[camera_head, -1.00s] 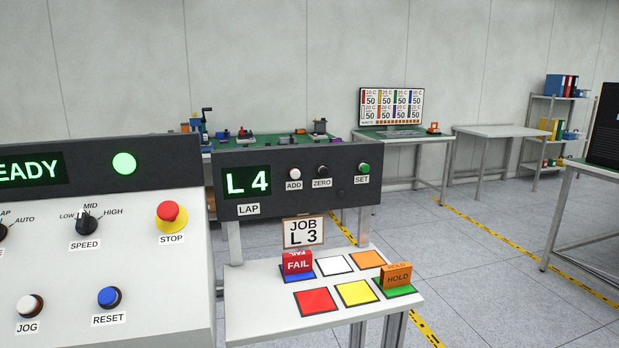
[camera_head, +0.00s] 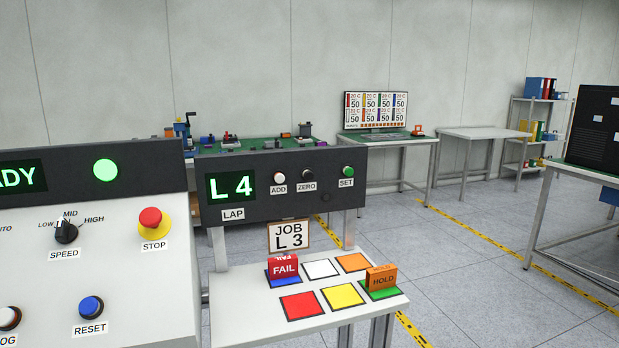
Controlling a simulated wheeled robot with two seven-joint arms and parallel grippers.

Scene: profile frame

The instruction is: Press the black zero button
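The black zero button (camera_head: 308,174) is a small round knob on the dark front of the lap counter box (camera_head: 265,205), above a ZERO label. A white ADD button (camera_head: 279,177) is to its left and a green SET button (camera_head: 348,170) to its right. The lap display (camera_head: 232,186) reads "L 4" in green. Neither of my grippers is in view.
Left is a grey panel with a red STOP button (camera_head: 151,219), a SPEED knob (camera_head: 66,231) and a blue RESET button (camera_head: 91,307). Below the box, a white stand (camera_head: 235,310) bears coloured squares, a FAIL block (camera_head: 283,267) and a HOLD block (camera_head: 381,277). A card (camera_head: 289,236) reads "JOB L 3".

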